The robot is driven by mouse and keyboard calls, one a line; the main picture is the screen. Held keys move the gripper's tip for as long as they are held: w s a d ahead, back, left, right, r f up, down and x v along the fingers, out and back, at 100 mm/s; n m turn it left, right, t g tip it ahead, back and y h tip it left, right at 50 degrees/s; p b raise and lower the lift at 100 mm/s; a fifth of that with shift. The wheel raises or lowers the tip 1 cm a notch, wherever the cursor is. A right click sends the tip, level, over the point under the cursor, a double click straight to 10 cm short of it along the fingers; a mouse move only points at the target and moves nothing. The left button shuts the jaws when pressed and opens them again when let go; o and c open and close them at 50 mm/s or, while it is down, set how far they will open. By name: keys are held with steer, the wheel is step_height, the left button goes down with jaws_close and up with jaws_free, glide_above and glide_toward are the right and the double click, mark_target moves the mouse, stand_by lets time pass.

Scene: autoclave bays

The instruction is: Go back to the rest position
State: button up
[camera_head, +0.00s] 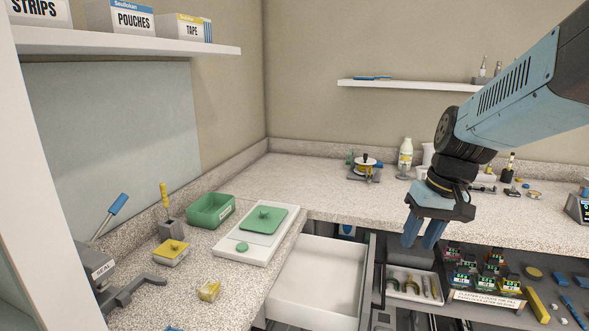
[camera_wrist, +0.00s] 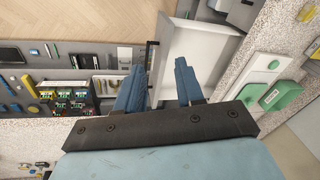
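My gripper (camera_head: 422,236) hangs from my arm at the right of the head view, pointing down above the gap beside the open drawer and in front of the back counter. In the wrist view its two blue fingers (camera_wrist: 159,84) stand apart with nothing between them. It touches nothing that I can see. The open white drawer (camera_head: 318,280) is to the left of the gripper and looks empty; it also shows in the wrist view (camera_wrist: 196,52).
The left counter holds a green bin (camera_head: 210,210), a white board with a green lid (camera_head: 263,220), yellow blocks and a sealer (camera_head: 110,280). A lower surface at right holds a tray (camera_head: 412,286) and small labelled boxes (camera_head: 487,268). Shelves (camera_head: 415,85) hang on the walls.

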steer(key=s+r+t+h, duration=0.1)
steer(key=s+r+t, duration=0.3)
steer(key=s+r, duration=0.2)
steer(key=shift+s+a+h, duration=0.35)
steer(key=shift+s+h, duration=0.05)
steer(key=shift+s, duration=0.05)
